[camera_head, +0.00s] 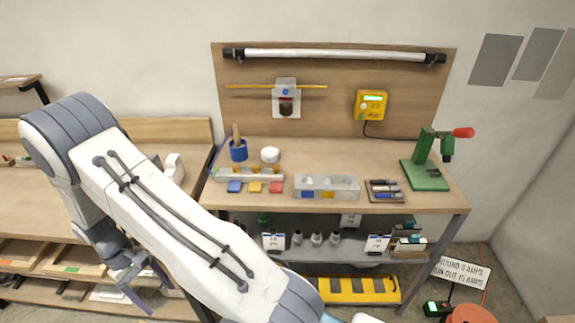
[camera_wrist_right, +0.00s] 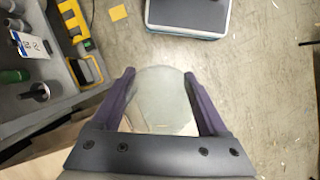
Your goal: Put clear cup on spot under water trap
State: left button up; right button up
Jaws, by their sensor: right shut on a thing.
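The water trap (camera_head: 286,98) hangs on the wooden back panel, a pale plate with a dark bowl and a yellow pipe across it. The bench top (camera_head: 325,150) lies below it; I cannot make out a marked spot there. My right gripper (camera_head: 145,278) is at the lower left, off the bench's left side, with purple fingers. In the right wrist view the right gripper (camera_wrist_right: 160,95) is shut on the clear cup (camera_wrist_right: 160,85), a see-through round shape between the fingers. My left gripper is not in view.
On the bench stand a blue pot (camera_head: 238,151), a white round jar (camera_head: 270,155), a grey block (camera_head: 327,182), a marker tray (camera_head: 385,191) and a green press (camera_head: 428,172). Bottles stand on the shelf below. Clear bench top lies right of the jar.

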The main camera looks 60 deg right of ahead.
aim_at(286, 143)
jog(key=i, duration=0.4)
jog(key=z, duration=2.05)
